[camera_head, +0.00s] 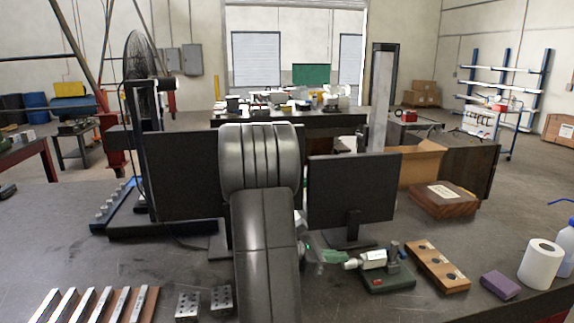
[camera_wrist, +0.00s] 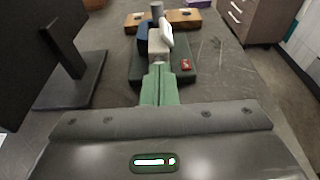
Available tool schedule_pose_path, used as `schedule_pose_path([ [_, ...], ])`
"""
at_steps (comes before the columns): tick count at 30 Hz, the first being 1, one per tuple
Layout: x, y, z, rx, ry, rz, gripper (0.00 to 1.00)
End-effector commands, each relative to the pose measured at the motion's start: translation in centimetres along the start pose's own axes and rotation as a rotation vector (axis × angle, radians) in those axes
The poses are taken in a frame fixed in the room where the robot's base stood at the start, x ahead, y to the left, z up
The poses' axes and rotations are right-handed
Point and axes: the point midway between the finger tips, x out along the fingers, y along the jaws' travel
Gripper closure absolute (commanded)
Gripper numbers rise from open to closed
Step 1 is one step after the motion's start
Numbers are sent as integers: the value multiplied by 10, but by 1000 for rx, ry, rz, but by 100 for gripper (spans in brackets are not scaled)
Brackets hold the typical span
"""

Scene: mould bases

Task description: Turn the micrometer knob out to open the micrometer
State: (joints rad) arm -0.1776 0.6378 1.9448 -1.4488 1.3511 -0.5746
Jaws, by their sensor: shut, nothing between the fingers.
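The micrometer (camera_head: 372,260) lies on a dark green stand (camera_head: 388,278) with a red mark, on the workbench right of centre. In the wrist view the micrometer (camera_wrist: 166,36) is ahead of my gripper, with its pale knob end (camera_wrist: 157,50) pointing towards me. A dark upright post rises behind it. My gripper's green fingers (camera_wrist: 160,72) are together with nothing between them. Their tips appear very close to the knob end; I cannot tell whether they touch. In the head view my gripper (camera_head: 335,257) is just left of the micrometer, and my arm hides part of it.
A monitor (camera_head: 355,190) stands close behind my gripper. A wooden block with holes (camera_head: 437,267), a purple block (camera_head: 500,285) and a paper roll (camera_head: 541,262) are to the right. Steel blocks (camera_head: 188,304) lie at front left. The bench right of the stand is partly clear.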

Motion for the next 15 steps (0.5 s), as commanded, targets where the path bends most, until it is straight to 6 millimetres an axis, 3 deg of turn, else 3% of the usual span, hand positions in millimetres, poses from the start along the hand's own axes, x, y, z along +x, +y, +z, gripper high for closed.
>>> schedule_pose_path([
  [15,1,11,-3,-1,1,0,100],
])
